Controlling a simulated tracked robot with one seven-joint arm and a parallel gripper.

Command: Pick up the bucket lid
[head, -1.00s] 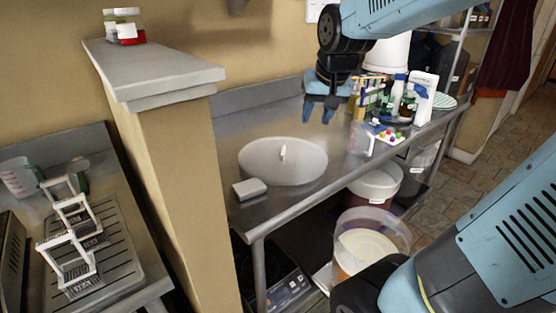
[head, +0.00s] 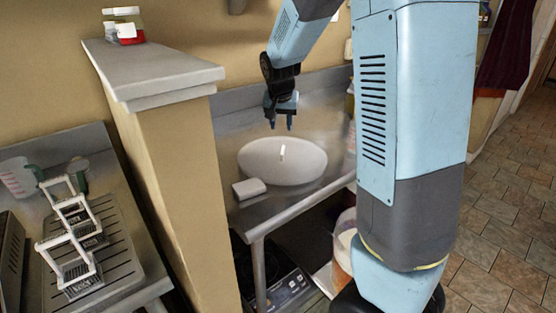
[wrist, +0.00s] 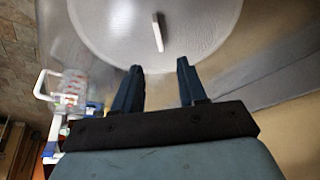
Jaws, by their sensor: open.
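The bucket lid (head: 262,169) is a large white disc with a small upright white handle (head: 282,153) at its middle. It lies flat on the steel table. My gripper (head: 281,124) is open and empty above the far edge of the lid. In the wrist view the lid (wrist: 110,28) fills the top, with its handle (wrist: 158,32) beyond the two fingertips of my gripper (wrist: 160,68).
A small white box (head: 249,189) sits on the table (head: 290,202) by the lid's near left edge. A tan wall with a grey cap (head: 150,72) stands left of the table. My arm hides the table's right side. Bottles and a clear jug (wrist: 72,88) show at left in the wrist view.

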